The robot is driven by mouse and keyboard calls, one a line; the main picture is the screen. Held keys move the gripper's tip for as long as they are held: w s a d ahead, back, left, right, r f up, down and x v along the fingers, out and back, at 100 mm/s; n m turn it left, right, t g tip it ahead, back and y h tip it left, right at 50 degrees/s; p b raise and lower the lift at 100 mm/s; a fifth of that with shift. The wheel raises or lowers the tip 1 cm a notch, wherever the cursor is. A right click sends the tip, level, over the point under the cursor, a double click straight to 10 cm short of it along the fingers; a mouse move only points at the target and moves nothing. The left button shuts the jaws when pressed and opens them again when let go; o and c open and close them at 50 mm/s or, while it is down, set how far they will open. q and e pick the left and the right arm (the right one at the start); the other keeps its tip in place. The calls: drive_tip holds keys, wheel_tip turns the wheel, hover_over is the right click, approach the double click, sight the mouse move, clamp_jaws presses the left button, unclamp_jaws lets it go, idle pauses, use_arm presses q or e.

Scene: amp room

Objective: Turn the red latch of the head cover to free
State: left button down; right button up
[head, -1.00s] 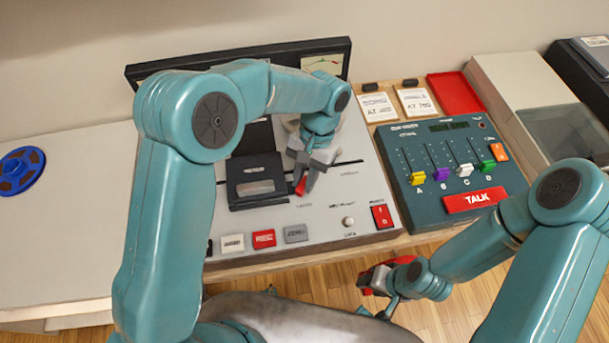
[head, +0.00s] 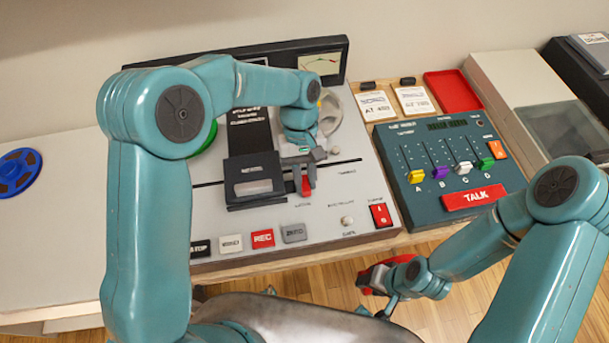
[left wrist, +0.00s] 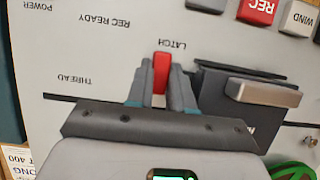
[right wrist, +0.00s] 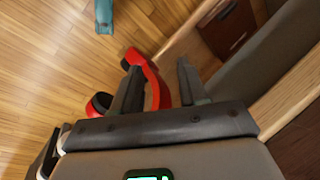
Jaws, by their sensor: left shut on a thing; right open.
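The red latch (head: 306,187) is on the grey deck panel, just right of the black head cover (head: 240,167). My left gripper (head: 305,180) is shut on the latch from above. In the left wrist view the latch (left wrist: 161,70) stands between the two fingers and points straight towards the LATCH label. The head cover (left wrist: 222,105) is beside the right finger there, with a pale bar on it. My right gripper (right wrist: 158,85) is open, low by the desk's front edge. A red curved thing with a black pad (right wrist: 150,75) is by its left finger.
A panel with coloured sliders and a red TALK key (head: 478,198) stands right of the deck. Several push keys, one a red REC key (head: 262,239), line the deck's front. A red power switch (head: 381,215) is at the front right. A red tray (head: 453,92) lies behind.

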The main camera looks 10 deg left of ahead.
idle(0.5)
use_arm(q)
drive_tip(key=c, duration=1)
unclamp_jaws()
drive_tip(key=p+v, duration=0.1)
drive_tip(key=v, duration=1.5)
drive_tip(key=shift+r, duration=0.2)
drive_tip(key=shift+s, duration=0.1)
